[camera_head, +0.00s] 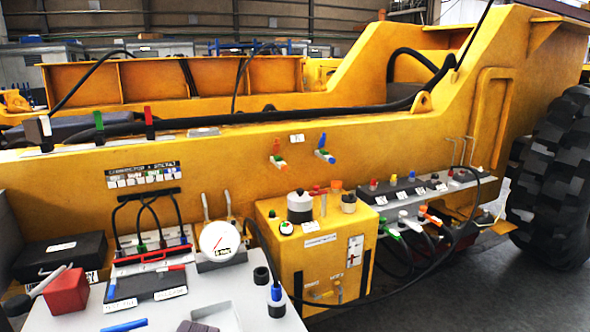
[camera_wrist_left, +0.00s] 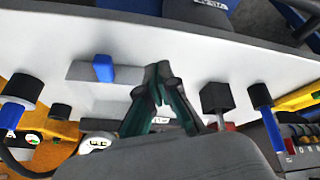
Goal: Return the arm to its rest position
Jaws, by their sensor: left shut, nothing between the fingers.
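My left gripper (camera_wrist_left: 158,82) shows in the left wrist view, its dark teal fingers meeting at the tips with nothing between them. Behind the fingertips is a pale grey surface with a blue block (camera_wrist_left: 103,68) to their left and a black-topped piece (camera_wrist_left: 216,98) to their right. I cannot tell from this view how far the fingers are from that surface. Neither arm nor gripper shows in the head view, and my right gripper is in neither view.
In the head view, a grey worktable (camera_head: 262,312) holds a round gauge (camera_head: 220,241), a red block (camera_head: 66,291) and a black case (camera_head: 60,257). A yellow control box (camera_head: 318,262) stands to its right, with cables. Behind is a large yellow machine frame (camera_head: 225,145) with a tyre (camera_head: 552,185).

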